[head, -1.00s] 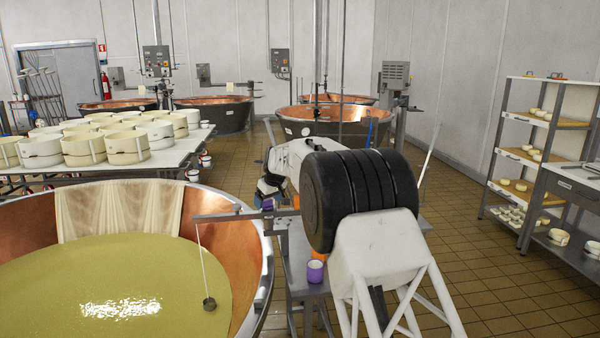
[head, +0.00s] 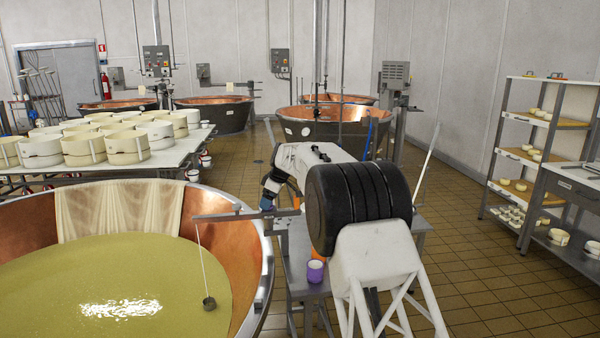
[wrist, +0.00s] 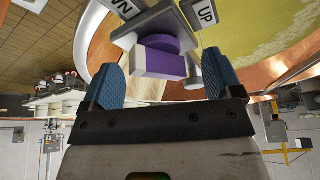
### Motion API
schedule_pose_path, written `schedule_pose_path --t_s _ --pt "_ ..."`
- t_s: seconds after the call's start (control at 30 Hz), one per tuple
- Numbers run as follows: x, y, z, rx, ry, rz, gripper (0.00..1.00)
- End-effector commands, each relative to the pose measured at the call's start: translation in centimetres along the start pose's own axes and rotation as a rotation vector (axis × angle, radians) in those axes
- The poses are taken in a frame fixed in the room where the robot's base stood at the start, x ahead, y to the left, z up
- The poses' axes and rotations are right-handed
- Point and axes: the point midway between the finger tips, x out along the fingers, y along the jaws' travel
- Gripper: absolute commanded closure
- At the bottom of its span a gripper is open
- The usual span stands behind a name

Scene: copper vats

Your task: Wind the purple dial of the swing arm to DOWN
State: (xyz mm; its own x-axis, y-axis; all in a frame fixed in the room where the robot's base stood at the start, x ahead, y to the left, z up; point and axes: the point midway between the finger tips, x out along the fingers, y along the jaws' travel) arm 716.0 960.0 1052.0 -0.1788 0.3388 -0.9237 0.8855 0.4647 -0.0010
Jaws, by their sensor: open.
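The purple dial (wrist: 158,62) shows in the wrist view as a thick bar on a round base, mounted on a grey bracket. An UP label (wrist: 205,12) is to its upper right, and a partly cut-off label ending in WN (wrist: 123,8) is to its upper left. My gripper (wrist: 161,68) is open, with one blue finger on each side of the dial and visible gaps between. In the head view the swing arm (head: 225,216) reaches over the vat rim, and my gripper (head: 267,202) is at its right end, hiding the dial. I cannot tell the dial's setting.
A copper vat (head: 255,262) of yellowish liquid fills the lower left. A grey table (head: 297,262) beside it carries a purple-and-white cup (head: 315,271). A table of white moulds (head: 85,148) stands behind the vat. Open floor (head: 475,275) lies to the right.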

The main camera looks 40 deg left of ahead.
Motion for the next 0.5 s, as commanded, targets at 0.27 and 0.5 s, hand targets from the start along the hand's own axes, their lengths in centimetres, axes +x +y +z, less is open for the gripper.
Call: schedule_pose_path --t_s 0.27,0.5 --pt "0.03 0.17 0.0 -0.141 0.0 -0.058 0.15" --pt "0.01 0.23 -0.03 -0.25 0.0 -0.103 0.15"
